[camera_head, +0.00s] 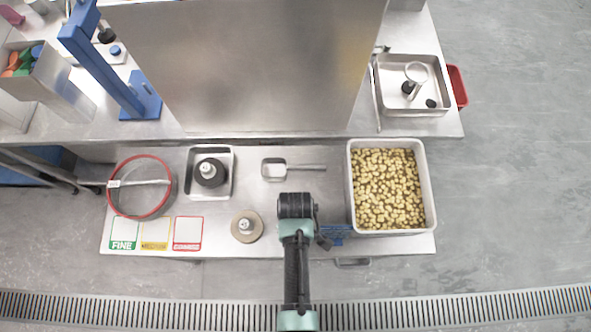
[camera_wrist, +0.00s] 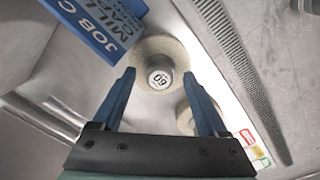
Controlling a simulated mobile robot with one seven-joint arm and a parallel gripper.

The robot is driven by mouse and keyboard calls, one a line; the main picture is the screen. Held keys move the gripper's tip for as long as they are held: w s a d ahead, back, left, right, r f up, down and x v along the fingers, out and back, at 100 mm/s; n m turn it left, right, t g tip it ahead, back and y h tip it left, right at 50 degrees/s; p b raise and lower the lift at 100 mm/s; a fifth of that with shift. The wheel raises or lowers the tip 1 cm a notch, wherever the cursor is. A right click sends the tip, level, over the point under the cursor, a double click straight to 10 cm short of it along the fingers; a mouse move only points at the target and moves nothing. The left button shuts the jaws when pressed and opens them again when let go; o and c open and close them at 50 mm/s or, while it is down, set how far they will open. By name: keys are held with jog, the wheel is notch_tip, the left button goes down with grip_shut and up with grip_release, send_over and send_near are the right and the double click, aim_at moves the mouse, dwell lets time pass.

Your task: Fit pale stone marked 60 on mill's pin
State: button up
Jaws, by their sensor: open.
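The pale stone marked 60 (camera_wrist: 160,79) is a round, wide-based disc with a grey knob on top carrying the number. In the wrist view it lies between and beyond the fingertips of my gripper (camera_wrist: 159,73), which is open and empty. In the head view my gripper (camera_head: 296,206) is over the front of the lower bench and hides that stone. A second pale stone (camera_head: 247,226) stands to its left; in the wrist view it (camera_wrist: 184,119) is partly behind the right finger. I cannot make out the mill's pin in either view.
A blue job card (camera_wrist: 98,28) stands close beside the stone. A dark knobbed piece (camera_head: 209,172) sits in a tray. A scoop (camera_head: 274,169), a bin of beans (camera_head: 388,188), a red-rimmed sieve (camera_head: 112,200) and coloured cards (camera_head: 187,232) share the bench. A steel panel (camera_head: 240,60) rises behind.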

jog(key=shift+c, duration=0.3)
grip_shut()
jog(key=shift+w+r, duration=0.1)
dwell(1.0)
